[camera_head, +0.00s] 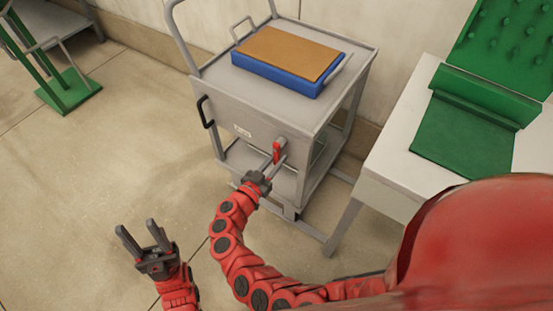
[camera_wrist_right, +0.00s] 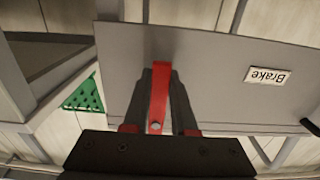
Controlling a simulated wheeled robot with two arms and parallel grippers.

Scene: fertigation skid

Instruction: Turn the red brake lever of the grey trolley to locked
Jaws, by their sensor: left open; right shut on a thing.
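The grey trolley (camera_head: 225,110) stands near the wall, and its front panel also shows in the right wrist view (camera_wrist_right: 220,85). The red brake lever (camera_head: 277,152) is on the right part of that panel and points roughly up and down. My right gripper (camera_head: 272,162) is shut on the lever. In the right wrist view the lever (camera_wrist_right: 160,90) lies between the two dark fingers (camera_wrist_right: 160,100), which partly hide its sides. A white label (camera_wrist_right: 267,76) reading "Brake" appears upside down there. My left gripper (camera_head: 137,227) is open and empty, low over the floor.
A blue tray (camera_head: 275,75) with a brown board (camera_head: 288,52) lies on the trolley top. A black handle (camera_head: 205,111) is on the panel's left. A white table (camera_head: 395,165) with green parts stands close on the right.

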